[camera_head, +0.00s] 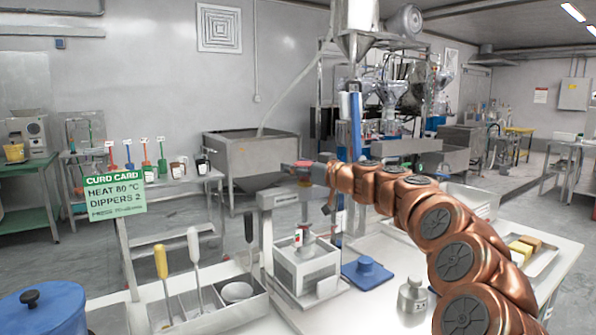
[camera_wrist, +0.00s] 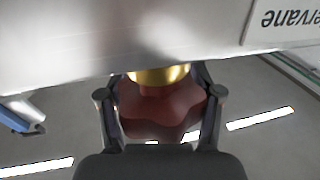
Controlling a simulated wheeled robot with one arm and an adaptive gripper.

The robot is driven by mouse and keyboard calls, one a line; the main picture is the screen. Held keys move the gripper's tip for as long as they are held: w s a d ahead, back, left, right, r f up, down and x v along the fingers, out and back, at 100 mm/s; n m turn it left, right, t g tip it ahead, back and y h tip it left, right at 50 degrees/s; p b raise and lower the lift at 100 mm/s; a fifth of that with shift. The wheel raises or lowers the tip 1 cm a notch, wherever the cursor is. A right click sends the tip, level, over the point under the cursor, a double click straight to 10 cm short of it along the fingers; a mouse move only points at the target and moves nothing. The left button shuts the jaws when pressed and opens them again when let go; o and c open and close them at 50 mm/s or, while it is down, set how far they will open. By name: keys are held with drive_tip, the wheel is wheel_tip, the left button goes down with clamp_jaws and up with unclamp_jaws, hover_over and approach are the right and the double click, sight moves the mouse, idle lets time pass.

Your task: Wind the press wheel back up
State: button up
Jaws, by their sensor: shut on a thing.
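The press (camera_head: 305,268) is a grey frame with a post and a top beam, over a white box-like mould at the middle of the table. Its dark red lobed wheel (camera_head: 303,164) is at the top of the press. My gripper (camera_wrist: 157,106) is shut on the wheel, one finger on each side. In the head view my gripper (camera_head: 316,172) is at the wheel, partly hidden by my copper arm.
A tray (camera_head: 215,312) with a yellow-handled and a white-handled tool stands at front left, near a blue pot (camera_head: 42,308). A green curd card (camera_head: 115,194) stands at left.

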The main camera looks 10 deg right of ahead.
drive_tip(key=shift+s+a+n+g+y+b, duration=0.15)
drive_tip(key=shift+n+g+y+b, duration=0.25)
drive_tip(key=shift+n+g+y, duration=0.7)
drive_tip(key=shift+s+a+r+n+g+y+p, duration=0.1)
drive_tip(key=shift+a+r+n+g+y+p, duration=0.05)
drive_tip(key=shift+n+g+y+p, duration=0.95)
drive_tip(key=n+g+y+p, duration=0.1)
drive_tip(key=p, duration=0.2)
drive_tip(key=g+p, duration=0.2)
drive_tip(key=p, duration=0.2)
drive_tip(key=shift+s+a+n+y, duration=0.1)
drive_tip(key=shift+s+n+y, duration=0.15)
drive_tip(key=shift+n+y, duration=0.15)
drive_tip(key=shift+g+p, duration=0.3)
drive_tip(key=shift+p, duration=0.2)
drive_tip(key=shift+s+a+f+n, duration=0.1)
drive_tip(key=shift+f+n, duration=0.1)
drive_tip(key=shift+n, duration=0.1)
drive_tip(key=shift+d+r+g+p, duration=0.2)
drive_tip(key=shift+g+p, duration=0.1)
drive_tip(key=shift+p, duration=0.25)
drive_tip(key=n+g+p, duration=0.1)
drive_tip(key=p, duration=0.3)
drive_tip(key=shift+s+r+g+y, duration=0.1)
drive_tip(key=shift+g+y, duration=0.2)
drive_tip(key=shift+y, duration=0.1)
